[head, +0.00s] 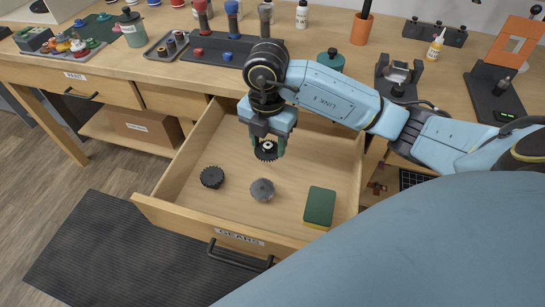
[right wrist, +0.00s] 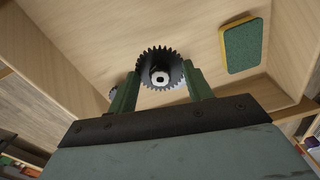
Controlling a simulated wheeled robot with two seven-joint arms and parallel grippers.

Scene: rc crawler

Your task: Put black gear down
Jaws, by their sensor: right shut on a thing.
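A black gear (head: 266,150) with a pale centre hole is held by my right gripper (head: 268,146) above the open drawer. In the right wrist view the gear (right wrist: 159,70) sits between the two green fingers of the gripper (right wrist: 160,82), which are shut on it. The wooden drawer (head: 188,219), labelled GEARS, is pulled out below it. Another black gear (head: 212,177) lies on the drawer floor at the left, and a grey gear (head: 262,190) lies near the middle. My left gripper is not in view.
A green and yellow sponge (head: 320,207) lies in the drawer at the right; it also shows in the right wrist view (right wrist: 243,46). The workbench (head: 325,73) above carries trays, bottles and tools. A dark mat (head: 95,250) covers the floor. Bare drawer floor shows between the items.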

